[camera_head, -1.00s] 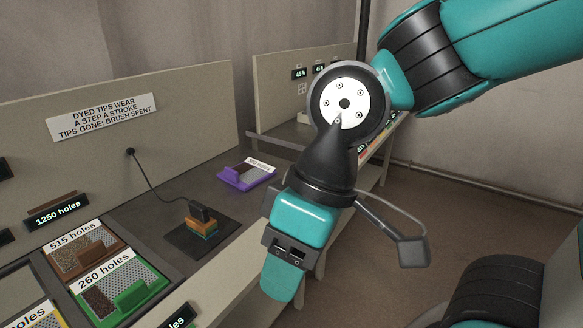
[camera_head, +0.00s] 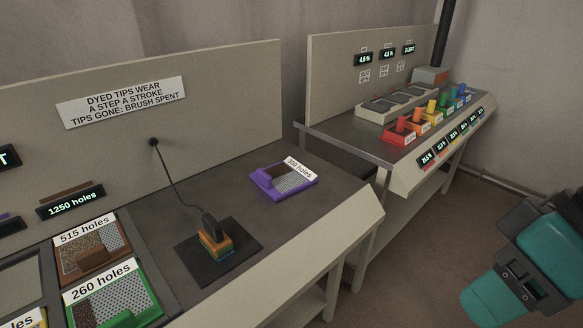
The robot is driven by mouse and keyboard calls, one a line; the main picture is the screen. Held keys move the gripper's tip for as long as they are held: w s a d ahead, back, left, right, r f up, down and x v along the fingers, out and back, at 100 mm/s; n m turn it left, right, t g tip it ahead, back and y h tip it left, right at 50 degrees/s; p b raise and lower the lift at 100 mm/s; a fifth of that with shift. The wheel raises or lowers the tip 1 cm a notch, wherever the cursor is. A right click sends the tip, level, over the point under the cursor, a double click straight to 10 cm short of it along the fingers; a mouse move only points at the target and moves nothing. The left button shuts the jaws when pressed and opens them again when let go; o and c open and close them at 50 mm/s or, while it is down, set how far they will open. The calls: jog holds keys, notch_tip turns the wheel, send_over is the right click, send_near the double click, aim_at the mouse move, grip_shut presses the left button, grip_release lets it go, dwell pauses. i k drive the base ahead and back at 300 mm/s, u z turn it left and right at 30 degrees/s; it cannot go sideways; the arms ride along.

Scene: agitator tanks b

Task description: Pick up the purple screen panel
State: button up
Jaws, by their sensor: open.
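The purple screen panel (camera_head: 284,181) lies flat on the dark top of the near bench. It has a purple frame and raised purple grip block, a perforated plate partly covered in brown, and a white label that seems to read 260 or 360 holes. My gripper (camera_head: 490,303) is at the lower right of the view, over the floor and well apart from the panel. Its teal end is partly cut off by the picture edge. Nothing shows in it.
A corded brush-like block (camera_head: 214,240) stands on a dark pad left of the panel. Brown (camera_head: 93,249) and green (camera_head: 113,296) panels sit at the lower left. A second bench (camera_head: 345,137) holds several coloured blocks. A gap of floor separates the benches.

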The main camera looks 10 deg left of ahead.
aim_at(282, 180)
jog(key=i, duration=0.9)
jog(key=u, duration=2.25)
